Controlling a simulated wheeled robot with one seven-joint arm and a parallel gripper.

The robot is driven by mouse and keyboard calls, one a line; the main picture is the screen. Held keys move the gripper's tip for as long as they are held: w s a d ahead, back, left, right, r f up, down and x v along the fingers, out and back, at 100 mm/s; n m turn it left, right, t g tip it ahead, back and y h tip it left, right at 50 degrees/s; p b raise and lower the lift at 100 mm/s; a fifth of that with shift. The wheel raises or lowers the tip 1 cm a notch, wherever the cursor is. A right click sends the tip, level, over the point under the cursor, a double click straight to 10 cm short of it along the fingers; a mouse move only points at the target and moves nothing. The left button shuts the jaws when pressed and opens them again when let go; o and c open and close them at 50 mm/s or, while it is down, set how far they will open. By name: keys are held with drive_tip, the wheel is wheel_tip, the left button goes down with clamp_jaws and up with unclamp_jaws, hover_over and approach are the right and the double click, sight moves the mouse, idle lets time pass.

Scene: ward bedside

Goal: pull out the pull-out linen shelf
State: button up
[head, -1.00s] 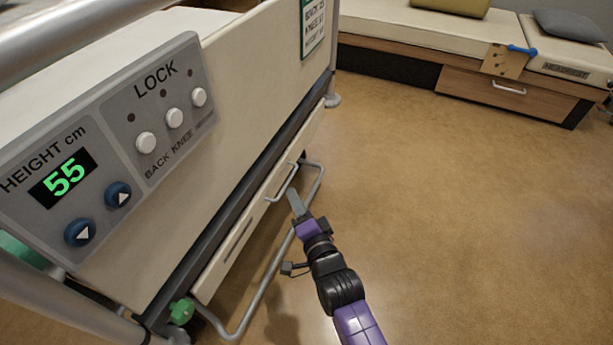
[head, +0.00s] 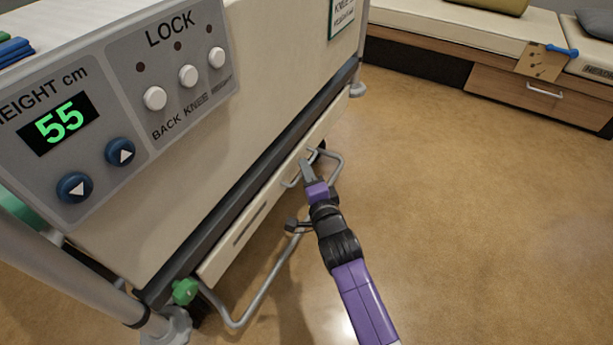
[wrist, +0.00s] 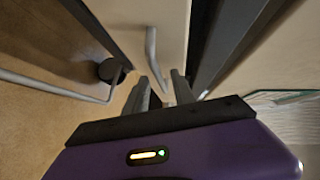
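The pull-out linen shelf (head: 262,205) is a long cream front under the dark rail at the foot end of the bed. It looks flush beneath the rail. Its grey bar handle (head: 288,184) sticks out near the right part of the front. My gripper (head: 306,168) is at this handle, its fingers covering part of the bar in the head view. In the wrist view the handle (wrist: 151,48) runs down to the space between the fingertips of my gripper (wrist: 164,84). The fingers stand apart; I cannot tell whether either touches the bar.
A grey tube loop (head: 262,298) runs low below the shelf, close to my wrist. A green knob (head: 185,291) is at the near bed corner. A control panel (head: 130,100) reads 55. The floor (head: 450,220) to the right is clear, up to a bench with a drawer (head: 530,96).

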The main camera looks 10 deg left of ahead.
drive_tip(key=shift+w+a, duration=0.1)
drive_tip(key=shift+w, duration=0.05)
drive_tip(key=shift+c, duration=0.2)
clamp_jaws()
idle(1.2)
